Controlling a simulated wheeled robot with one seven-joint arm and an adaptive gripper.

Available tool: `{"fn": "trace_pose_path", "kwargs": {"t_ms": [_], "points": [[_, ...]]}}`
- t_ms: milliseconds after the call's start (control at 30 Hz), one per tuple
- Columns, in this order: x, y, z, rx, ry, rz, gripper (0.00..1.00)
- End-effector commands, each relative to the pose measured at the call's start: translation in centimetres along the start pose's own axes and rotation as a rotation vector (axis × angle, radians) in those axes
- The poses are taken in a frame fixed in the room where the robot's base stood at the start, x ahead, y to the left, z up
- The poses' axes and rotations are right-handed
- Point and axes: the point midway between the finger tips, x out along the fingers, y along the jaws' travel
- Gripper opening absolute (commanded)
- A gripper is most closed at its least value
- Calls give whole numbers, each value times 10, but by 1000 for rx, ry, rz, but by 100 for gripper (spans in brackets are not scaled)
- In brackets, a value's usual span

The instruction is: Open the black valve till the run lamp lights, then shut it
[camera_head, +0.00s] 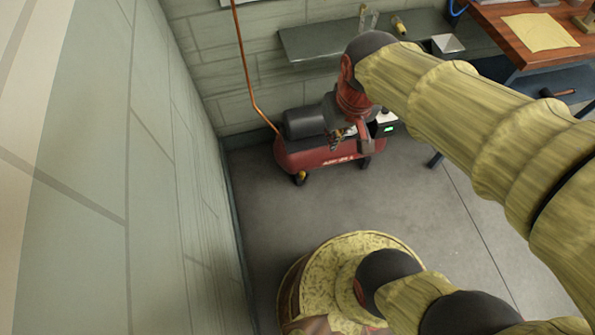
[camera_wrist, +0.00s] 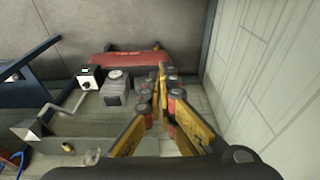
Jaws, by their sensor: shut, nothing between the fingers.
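A red compressor tank (camera_head: 320,154) with a dark motor (camera_head: 305,122) stands on the floor against the wall; the tank also shows in the wrist view (camera_wrist: 120,60). A small dark box beside it carries a green lamp (camera_head: 388,129), which is lit in the head view. My gripper (camera_head: 343,137) is over the compressor's middle, partly hidden by my wrist. In the wrist view its yellow fingers (camera_wrist: 163,74) are together and empty, pointing toward the tank. I cannot make out the black valve; the fingers and wrist cover that area.
A copper pipe (camera_head: 243,60) runs down the wall to the compressor. A grey shelf (camera_head: 315,42) with small items is above and behind it. A wooden-topped bench (camera_head: 500,35) stands at the right. A plain wall (camera_head: 150,180) is close on the left.

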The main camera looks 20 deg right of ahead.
Motion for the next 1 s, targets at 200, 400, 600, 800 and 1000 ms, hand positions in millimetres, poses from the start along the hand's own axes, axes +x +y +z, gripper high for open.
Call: {"fn": "trace_pose_path", "kwargs": {"t_ms": [200,400,600,800,1000], "points": [[36,-3,-29,-28,-136,-14,0],[81,-6,-55,-72,-241,-35,0],[137,-9,-77,-132,-328,-63,0],[203,-13,-92,-210,-397,-100,0],[278,-16,-98,-311,-442,-144,0]]}}
